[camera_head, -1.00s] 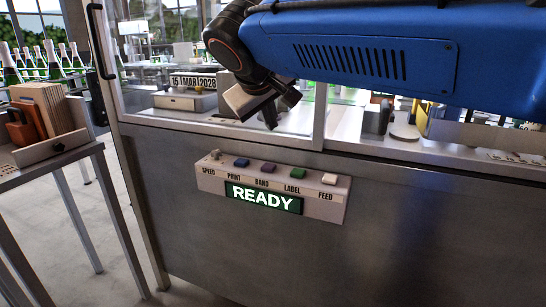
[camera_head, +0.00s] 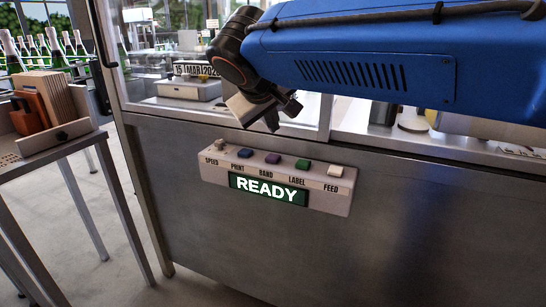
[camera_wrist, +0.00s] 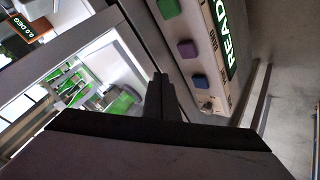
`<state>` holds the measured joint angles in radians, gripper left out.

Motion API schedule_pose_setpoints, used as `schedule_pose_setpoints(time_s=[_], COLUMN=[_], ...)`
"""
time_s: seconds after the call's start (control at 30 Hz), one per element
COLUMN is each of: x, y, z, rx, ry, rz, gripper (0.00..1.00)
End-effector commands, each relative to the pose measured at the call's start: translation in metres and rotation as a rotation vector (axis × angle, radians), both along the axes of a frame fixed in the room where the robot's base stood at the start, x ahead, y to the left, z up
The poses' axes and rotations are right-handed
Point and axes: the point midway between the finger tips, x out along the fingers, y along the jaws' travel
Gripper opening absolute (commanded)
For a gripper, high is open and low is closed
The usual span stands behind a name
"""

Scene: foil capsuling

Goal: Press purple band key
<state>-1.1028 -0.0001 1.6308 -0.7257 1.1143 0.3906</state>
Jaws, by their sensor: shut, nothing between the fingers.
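The purple band key (camera_head: 273,158) sits in the middle of the key row on the grey control panel (camera_head: 332,203), above the label BAND. It also shows in the wrist view (camera_wrist: 187,49), between the green key and the blue key. My gripper (camera_head: 273,127) is shut and empty, a little above the panel and apart from the purple key. In the wrist view my gripper's fingertips (camera_wrist: 160,78) point up beside the key row, left of the purple and blue keys.
The blue print key (camera_head: 245,153) is left of the purple key. The green label key (camera_head: 302,164) and white feed key (camera_head: 335,171) are to its right. The display (camera_head: 268,189) reads READY. A glass-fronted machine stands behind; a side table (camera_head: 50,160) is at left.

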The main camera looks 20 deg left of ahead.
Motion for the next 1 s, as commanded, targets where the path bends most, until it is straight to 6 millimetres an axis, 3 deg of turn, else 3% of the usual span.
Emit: schedule_pose_setpoints(time_s=[0.2, 0.43, 1.0], x=[0.000, 0.000, 0.000], y=[0.000, 0.000, 0.000], z=[-0.026, -0.043, -0.048], rx=[-0.002, -0.001, 0.000], ry=[0.001, 0.001, 0.000], rz=[0.000, 0.000, 0.000], gripper=[0.00, 0.00, 0.00])
